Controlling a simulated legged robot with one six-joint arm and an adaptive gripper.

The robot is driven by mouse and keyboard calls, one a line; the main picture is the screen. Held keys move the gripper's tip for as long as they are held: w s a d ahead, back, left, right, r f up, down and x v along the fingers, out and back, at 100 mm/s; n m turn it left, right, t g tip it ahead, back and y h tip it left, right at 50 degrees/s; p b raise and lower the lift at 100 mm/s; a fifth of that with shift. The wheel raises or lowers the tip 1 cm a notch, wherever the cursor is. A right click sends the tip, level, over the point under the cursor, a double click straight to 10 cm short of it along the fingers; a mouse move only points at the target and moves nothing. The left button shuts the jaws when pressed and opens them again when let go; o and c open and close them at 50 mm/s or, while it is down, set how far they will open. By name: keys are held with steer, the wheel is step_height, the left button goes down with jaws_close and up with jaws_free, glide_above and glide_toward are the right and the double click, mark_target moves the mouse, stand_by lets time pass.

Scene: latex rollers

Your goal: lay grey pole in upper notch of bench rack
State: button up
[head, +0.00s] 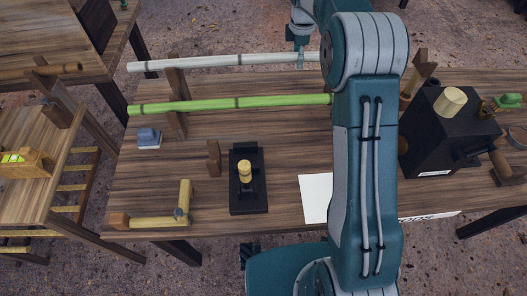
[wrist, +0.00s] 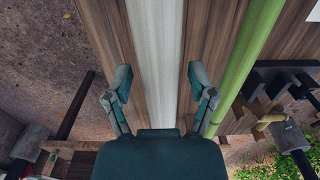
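The grey pole (head: 225,61) lies nearly level across the back of the bench in the head view, at the top of the left wooden upright of the bench rack (head: 179,124). Whether it is seated in the upper notch is too small to tell. My gripper (head: 300,61) is over the pole's right part. In the wrist view, the grey pole (wrist: 156,40) runs between the fingers of my gripper (wrist: 160,76), which are apart, with a gap on each side. A green pole (head: 210,104) lies lower on the same rack.
The wooden bench (head: 140,185) holds a black block with a yellow knob (head: 247,198), a bamboo piece (head: 150,222), a blue-grey block (head: 148,137) and a black box (head: 437,135). Another rack upright (head: 417,73) stands right of my arm.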

stand_by(0.3)
step_height(320, 180, up, 11)
steer(key=shift+w+f, duration=0.1)
steer(key=shift+f, duration=0.05)
steer(key=shift+r, duration=0.55)
steer(key=shift+r, duration=0.1)
steer(key=s+r+m+t, duration=0.2)
steer(key=s+r+m, duration=0.25)
steer(key=s, duration=0.55)
steer(key=s+r+m+t, duration=0.1)
steer(key=s+r+m, duration=0.35)
steer(key=s, duration=0.55)
steer(key=s+f+m+t, duration=0.1)
steer(key=s+f+m, duration=0.3)
steer(key=s, duration=0.5)
steer(key=s+f+m+t, duration=0.1)
steer(key=s+f+m, duration=0.4)
steer(key=s, duration=0.4)
steer(key=shift+s+t, duration=0.3)
steer(key=shift+s, duration=0.1)
